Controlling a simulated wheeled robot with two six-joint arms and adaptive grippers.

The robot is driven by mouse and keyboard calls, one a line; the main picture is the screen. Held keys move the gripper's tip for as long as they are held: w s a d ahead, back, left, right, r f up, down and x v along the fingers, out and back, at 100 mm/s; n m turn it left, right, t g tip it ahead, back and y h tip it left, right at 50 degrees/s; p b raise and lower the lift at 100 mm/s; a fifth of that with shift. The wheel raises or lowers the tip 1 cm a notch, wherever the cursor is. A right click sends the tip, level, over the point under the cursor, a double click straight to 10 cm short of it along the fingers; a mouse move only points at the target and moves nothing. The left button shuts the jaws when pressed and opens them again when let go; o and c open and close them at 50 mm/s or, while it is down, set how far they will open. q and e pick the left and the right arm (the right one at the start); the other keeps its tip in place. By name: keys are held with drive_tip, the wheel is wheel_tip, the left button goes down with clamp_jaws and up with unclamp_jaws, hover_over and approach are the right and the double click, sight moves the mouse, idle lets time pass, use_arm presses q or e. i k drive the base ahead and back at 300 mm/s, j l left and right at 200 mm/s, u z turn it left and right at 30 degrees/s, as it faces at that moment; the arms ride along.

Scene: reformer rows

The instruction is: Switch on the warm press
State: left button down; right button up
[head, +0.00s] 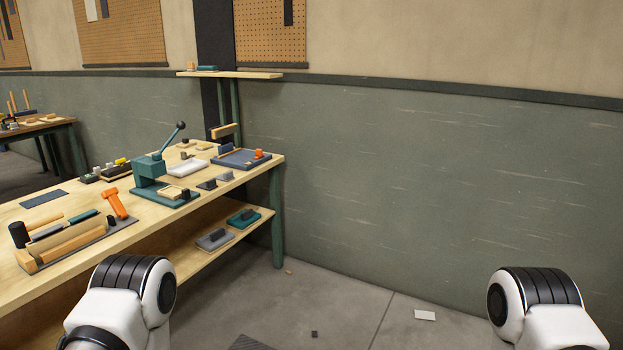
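A teal press (149,168) with a raised black-knobbed lever stands on the wooden workbench (140,222) at the left of the head view. A small light wooden piece lies on its base plate. It is the only press I can make out, and I cannot tell whether it is the warm press. No switch or lamp on it is clear at this size. Rounded white and black links of my two arms show at the bottom left and bottom right. Both grippers are out of view.
An orange tool (116,204) and a wooden-block rack (66,246) are on the near bench top. A blue tray (240,158) lies at the far end. The lower shelf (205,252) holds grey and teal items. A white card (424,315) lies on the otherwise mostly clear floor at right.

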sight(259, 154)
drive_tip(key=i, duration=1.75)
drive_tip(key=i+j+z, duration=0.1)
drive_tip(key=i, duration=1.6)
